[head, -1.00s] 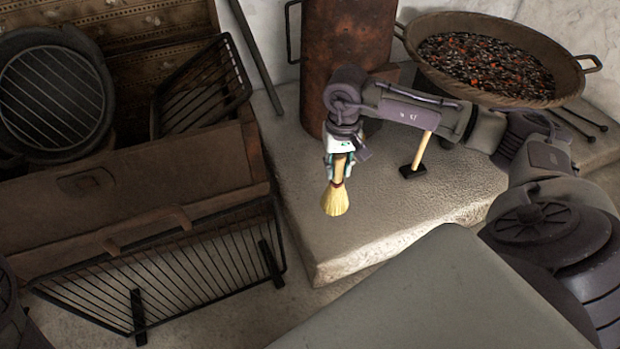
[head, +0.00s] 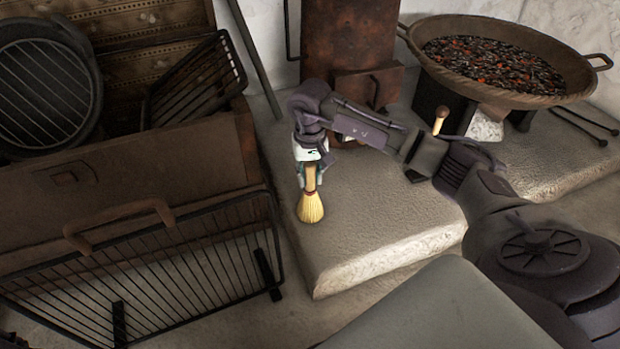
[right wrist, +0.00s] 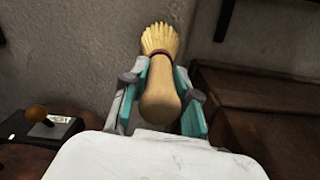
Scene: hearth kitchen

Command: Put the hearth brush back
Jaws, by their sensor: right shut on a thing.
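The hearth brush (head: 310,208) has pale straw bristles, a dark red binding and a wooden handle. My right gripper (head: 309,178) is shut on its handle and holds it bristles down at the left part of the stone hearth slab (head: 370,235). I cannot tell whether the bristles touch the stone. In the right wrist view, the brush (right wrist: 160,42) sits between the teal finger pads, handle end toward the camera. A wooden upright handle (head: 440,116) shows behind my right arm, its lower part hidden. My left gripper is not in view.
A wooden chest (head: 130,190) with round and square grates stands left, a black fire screen (head: 190,270) before it. A rusty metal stove (head: 345,40) stands behind. A pan of embers (head: 500,65) and dark tongs (head: 585,125) are at right. The slab's front is clear.

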